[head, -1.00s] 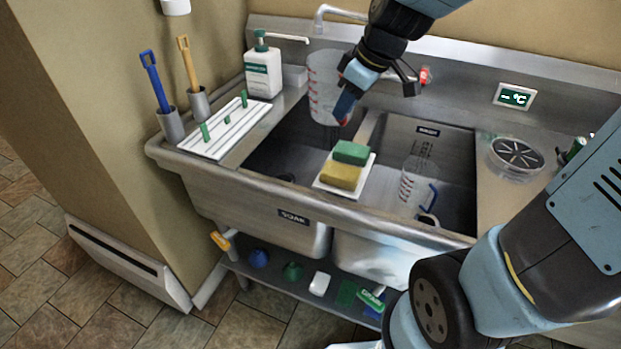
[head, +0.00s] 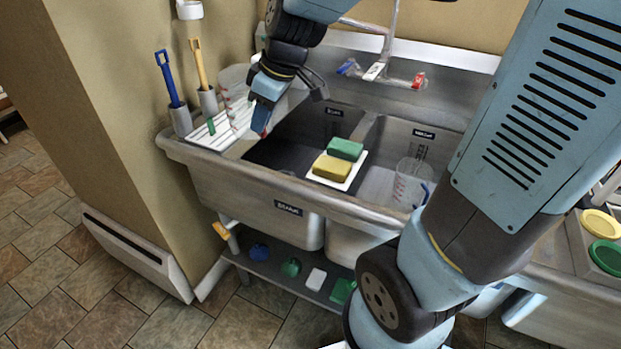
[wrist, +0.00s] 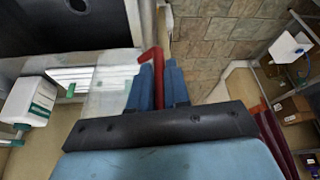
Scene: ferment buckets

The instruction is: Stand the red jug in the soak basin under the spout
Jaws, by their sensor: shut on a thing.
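My gripper (head: 264,128) is shut on the red jug's handle (wrist: 152,58). The red jug (head: 235,92) is clear with red marks and hangs over the left counter and drainer, left of the soak basin. Its body also shows in the wrist view (wrist: 112,88), left of my fingers (wrist: 160,88). My gripper hides part of it in the head view. The soak basin (head: 290,150) is the left one, with its label on the front. The spout (head: 358,24) runs left from a tap post at the back; my arm hides its end.
A white board with a green and a yellow sponge (head: 332,170) lies over the divider. A clear jug with a blue handle (head: 405,182) stands in the right basin. Brush holders (head: 180,122) and a ribbed white drainer (head: 205,138) are at left. The soak basin's visible floor looks clear.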

